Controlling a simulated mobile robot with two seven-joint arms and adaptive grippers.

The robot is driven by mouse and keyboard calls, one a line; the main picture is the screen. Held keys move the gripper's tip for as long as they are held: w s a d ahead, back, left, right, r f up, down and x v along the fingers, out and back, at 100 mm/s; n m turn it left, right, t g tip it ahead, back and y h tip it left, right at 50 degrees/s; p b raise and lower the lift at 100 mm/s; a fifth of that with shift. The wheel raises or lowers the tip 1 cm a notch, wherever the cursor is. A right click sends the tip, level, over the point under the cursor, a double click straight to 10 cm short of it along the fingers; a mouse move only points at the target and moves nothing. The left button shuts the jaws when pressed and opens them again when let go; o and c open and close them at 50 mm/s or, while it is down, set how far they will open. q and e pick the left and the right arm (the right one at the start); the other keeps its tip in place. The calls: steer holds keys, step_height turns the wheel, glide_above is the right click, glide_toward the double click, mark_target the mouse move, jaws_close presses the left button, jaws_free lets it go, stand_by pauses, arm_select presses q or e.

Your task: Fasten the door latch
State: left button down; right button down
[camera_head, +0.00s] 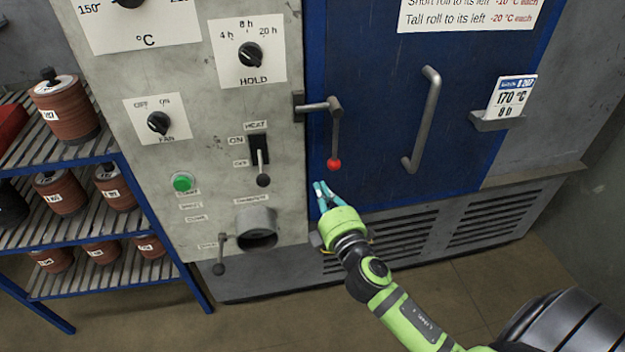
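The blue oven door (385,60) fills the upper right and looks closed against the grey control panel. The door latch (335,130) is a grey lever near the door's left edge. Its arm hangs straight down and ends in a red ball (334,164). A small bracket (299,105) sits beside its pivot on the panel edge. My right gripper (320,184) is just below and left of the red ball, apart from it. Its teal fingers look parted and empty. My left gripper is not in view.
The panel carries a heat lever (262,165), knobs, a green button (182,182) and a pipe outlet (257,229). A blue shelf (70,239) with disc stacks stands left.

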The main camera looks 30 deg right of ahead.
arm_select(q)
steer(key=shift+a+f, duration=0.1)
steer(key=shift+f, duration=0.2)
arm_select(e)
steer(key=shift+s+a, duration=0.25)
steer(key=shift+s, duration=0.2)
steer(key=shift+s+a, duration=0.2)
steer(key=shift+s, duration=0.25)
